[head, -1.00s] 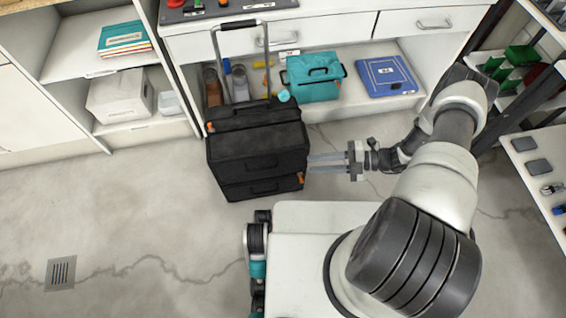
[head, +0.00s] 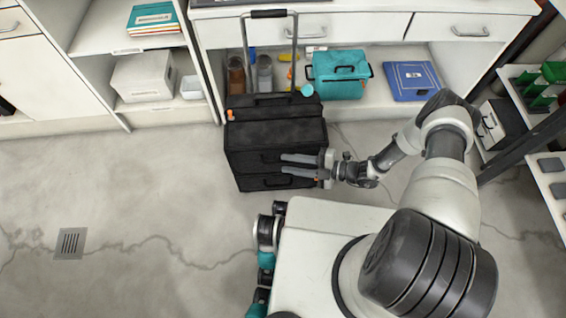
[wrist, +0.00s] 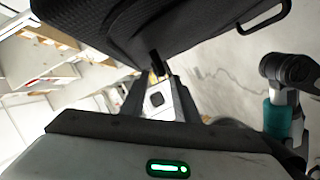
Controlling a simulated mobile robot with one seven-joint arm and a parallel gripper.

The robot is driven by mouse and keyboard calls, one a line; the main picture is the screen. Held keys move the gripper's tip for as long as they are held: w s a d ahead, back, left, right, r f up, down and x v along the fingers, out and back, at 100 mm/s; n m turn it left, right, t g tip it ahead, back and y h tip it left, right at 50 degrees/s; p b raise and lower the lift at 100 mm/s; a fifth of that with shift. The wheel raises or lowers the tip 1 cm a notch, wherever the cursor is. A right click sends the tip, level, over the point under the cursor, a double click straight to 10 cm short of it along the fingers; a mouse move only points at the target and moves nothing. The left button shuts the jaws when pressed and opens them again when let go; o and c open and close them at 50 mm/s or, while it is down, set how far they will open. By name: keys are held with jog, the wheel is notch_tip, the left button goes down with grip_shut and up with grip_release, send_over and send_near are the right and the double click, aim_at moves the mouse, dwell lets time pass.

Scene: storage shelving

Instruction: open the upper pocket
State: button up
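A black wheeled case (head: 275,135) with a tall pull handle (head: 269,14) stands on the floor in front of the bench. Its upper pocket (head: 270,105) is at the top, looks closed, and has an orange tab (head: 231,115) near its left end. My gripper (head: 283,164) points left across the right part of the case's front, its two fingers apart and nothing clearly between them. In the wrist view the case (wrist: 150,30) fills the top, close above the fingers (wrist: 158,82). A small dark piece shows by the fingertips; I cannot tell whether they touch it.
The bench's lower shelf behind holds a teal bag (head: 340,85) and a blue case (head: 411,80). A grey box (head: 143,76) is on the left shelving. A rack (head: 545,150) stands at the right. The floor left of the case is clear.

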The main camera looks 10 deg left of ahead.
jog(key=shift+x, duration=1.5)
jog(key=shift+c, duration=0.4)
grip_shut()
